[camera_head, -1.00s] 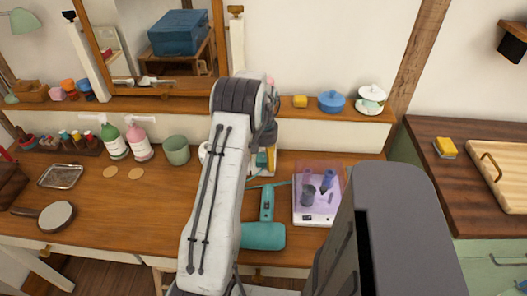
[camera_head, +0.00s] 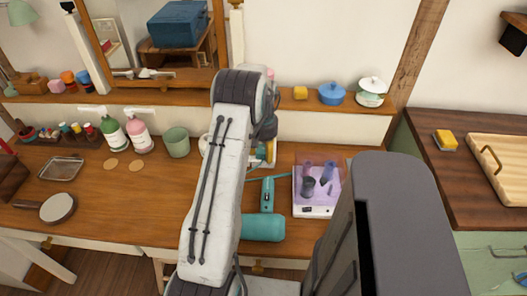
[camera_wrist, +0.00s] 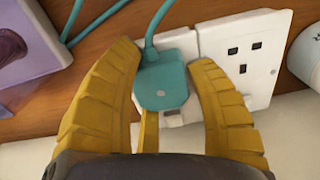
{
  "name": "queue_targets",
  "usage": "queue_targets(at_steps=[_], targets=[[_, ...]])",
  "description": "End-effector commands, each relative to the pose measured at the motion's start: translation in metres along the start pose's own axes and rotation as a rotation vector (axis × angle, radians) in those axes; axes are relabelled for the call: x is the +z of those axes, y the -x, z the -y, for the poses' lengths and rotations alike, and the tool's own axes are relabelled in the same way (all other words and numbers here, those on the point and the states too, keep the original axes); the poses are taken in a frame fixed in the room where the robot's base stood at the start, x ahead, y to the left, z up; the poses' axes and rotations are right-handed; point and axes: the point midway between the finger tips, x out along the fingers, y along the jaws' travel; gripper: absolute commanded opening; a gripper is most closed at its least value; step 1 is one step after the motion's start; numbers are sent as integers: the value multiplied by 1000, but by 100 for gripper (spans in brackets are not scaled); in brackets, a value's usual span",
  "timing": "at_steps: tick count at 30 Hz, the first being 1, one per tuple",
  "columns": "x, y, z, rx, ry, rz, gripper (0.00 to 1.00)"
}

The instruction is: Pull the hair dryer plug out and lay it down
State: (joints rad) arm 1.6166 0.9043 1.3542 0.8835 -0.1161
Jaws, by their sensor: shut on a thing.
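The teal hair dryer plug (camera_wrist: 163,86) sits between the yellow fingers of my gripper (camera_wrist: 166,62) in the wrist view. My gripper is shut on it. The plug is in front of the left half of a white double wall socket (camera_wrist: 247,62); whether its pins are still in is hidden. Its teal cord (camera_wrist: 151,35) runs up from it. In the head view the teal hair dryer (camera_head: 263,228) lies on the wooden table, right of my arm. My gripper there (camera_head: 262,155) is partly hidden behind the arm, near the wall.
A purple-topped box (camera_head: 313,209) with dark items stands right of the dryer. A green cup (camera_head: 177,146), pump bottles (camera_head: 138,138) and a round brush-like item (camera_head: 58,208) stand or lie left of my arm. Bare tabletop (camera_head: 130,205) shows at the front left.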

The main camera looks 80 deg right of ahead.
Motion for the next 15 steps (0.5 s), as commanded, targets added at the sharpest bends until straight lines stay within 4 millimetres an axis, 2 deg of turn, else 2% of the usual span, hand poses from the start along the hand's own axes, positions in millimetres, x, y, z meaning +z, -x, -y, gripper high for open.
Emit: queue_targets(at_steps=[1,4,5,11,15], targets=[[0,0,0,0,1,0,29],[0,0,0,0,1,0,20],[0,0,0,0,1,0,56],[0,0,0,0,1,0,74],[0,0,0,0,1,0,75]])
